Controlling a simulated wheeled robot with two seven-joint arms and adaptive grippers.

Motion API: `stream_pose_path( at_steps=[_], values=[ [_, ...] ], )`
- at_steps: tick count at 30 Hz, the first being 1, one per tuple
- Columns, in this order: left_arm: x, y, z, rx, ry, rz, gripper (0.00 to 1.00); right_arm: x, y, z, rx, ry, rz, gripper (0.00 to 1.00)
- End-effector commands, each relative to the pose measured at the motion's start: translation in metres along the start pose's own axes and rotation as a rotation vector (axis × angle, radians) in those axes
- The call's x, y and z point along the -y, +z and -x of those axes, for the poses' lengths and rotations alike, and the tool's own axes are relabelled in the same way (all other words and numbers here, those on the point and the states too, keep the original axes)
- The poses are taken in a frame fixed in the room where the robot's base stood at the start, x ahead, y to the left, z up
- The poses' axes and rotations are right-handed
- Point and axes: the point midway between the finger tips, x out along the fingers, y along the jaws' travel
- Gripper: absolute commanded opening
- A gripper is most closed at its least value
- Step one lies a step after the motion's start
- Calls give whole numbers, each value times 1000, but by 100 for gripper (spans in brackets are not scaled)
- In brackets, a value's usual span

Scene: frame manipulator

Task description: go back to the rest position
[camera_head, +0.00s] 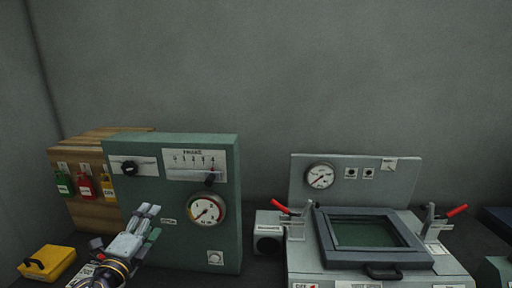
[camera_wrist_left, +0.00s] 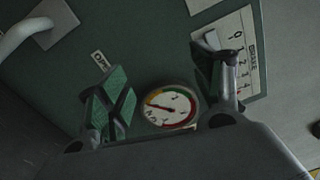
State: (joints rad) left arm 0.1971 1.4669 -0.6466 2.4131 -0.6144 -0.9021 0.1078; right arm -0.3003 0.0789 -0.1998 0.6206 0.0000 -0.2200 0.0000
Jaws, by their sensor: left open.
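My left gripper (camera_head: 146,228) is in front of the green control panel (camera_head: 225,160), low and left of its round gauge (camera_head: 206,210). In the left wrist view the two fingers (camera_wrist_left: 165,90) stand apart with nothing held between them. The gauge also shows there (camera_wrist_left: 170,107), behind the gap between the fingers, with the scale plate (camera_wrist_left: 243,55) at the right. I cannot tell whether a fingertip touches the panel. My right gripper is not in view.
A machine with a dark framed lid (camera_head: 365,262), red-handled clamps (camera_head: 285,208) and a gauge (camera_head: 320,176) stands at the right. Coloured tags (camera_head: 84,187) hang on a wooden board (camera_head: 90,155). A yellow box (camera_head: 47,262) lies at lower left.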

Motion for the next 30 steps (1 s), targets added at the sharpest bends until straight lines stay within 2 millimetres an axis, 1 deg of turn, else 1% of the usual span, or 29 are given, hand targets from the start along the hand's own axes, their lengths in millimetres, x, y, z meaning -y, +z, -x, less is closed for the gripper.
stream_pose_path(
  at_steps=[1, 6, 16, 30],
  values=[
    [-5, -5, 1, 8, 12, 36, 66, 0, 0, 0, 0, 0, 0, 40],
    [-19, -16, 4, 43, 53, 144, 66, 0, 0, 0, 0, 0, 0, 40],
    [-50, -34, 14, 124, 153, 350, 66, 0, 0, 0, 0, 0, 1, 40],
    [-100, -55, 41, 264, 335, 627, 66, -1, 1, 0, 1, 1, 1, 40]
  ],
)
